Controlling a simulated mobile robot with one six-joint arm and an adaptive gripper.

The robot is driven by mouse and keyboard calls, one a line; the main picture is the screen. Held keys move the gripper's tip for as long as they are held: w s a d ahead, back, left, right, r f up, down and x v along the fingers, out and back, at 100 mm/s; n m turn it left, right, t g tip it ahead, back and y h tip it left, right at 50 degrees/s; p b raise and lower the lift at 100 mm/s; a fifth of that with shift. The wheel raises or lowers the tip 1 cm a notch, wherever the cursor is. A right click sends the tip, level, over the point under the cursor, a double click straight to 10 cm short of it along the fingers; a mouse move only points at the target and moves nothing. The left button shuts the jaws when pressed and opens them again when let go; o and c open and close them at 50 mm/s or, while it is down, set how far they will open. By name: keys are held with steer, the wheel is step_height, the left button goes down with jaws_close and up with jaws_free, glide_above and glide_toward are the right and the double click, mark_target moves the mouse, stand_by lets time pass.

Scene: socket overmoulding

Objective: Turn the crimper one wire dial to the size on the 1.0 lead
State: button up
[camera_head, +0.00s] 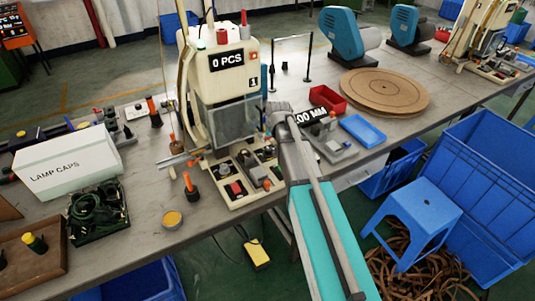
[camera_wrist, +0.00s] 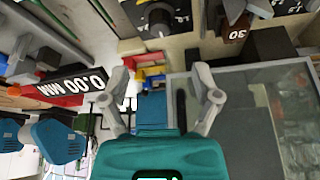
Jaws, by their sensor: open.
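Crimper one (camera_head: 225,65) is the cream machine on the bench, with a "0 PCS" display and a "1" label. In the wrist view a round black dial (camera_wrist: 160,20) with white size marks sits at the top edge, partly cut off; its setting is too small to read surely. My gripper (camera_wrist: 162,70) is open and empty, its two fingers apart below the dial in the picture and not touching it. In the head view my gripper (camera_head: 278,112) is beside the crimper's right side, partly hidden by my arm. I cannot pick out the 1.0 lead or its marking.
A "0.00 MM" display (camera_head: 310,115) stands right of the crimper, near a red bin (camera_head: 326,97) and a blue tray (camera_head: 363,131). A clear guard (camera_wrist: 250,115) is close to my right finger. A lamp caps box (camera_head: 68,163) and a tray of green wires (camera_head: 97,210) are left.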

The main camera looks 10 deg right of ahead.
mark_target(268, 149)
steer(key=shift+b+x, duration=4.55)
steer(key=shift+x, duration=0.7)
steer(key=c, duration=1)
steer(key=shift+a, duration=0.35)
jaws_close()
steer(key=shift+s+d, duration=0.1)
steer(key=shift+d, duration=0.15)
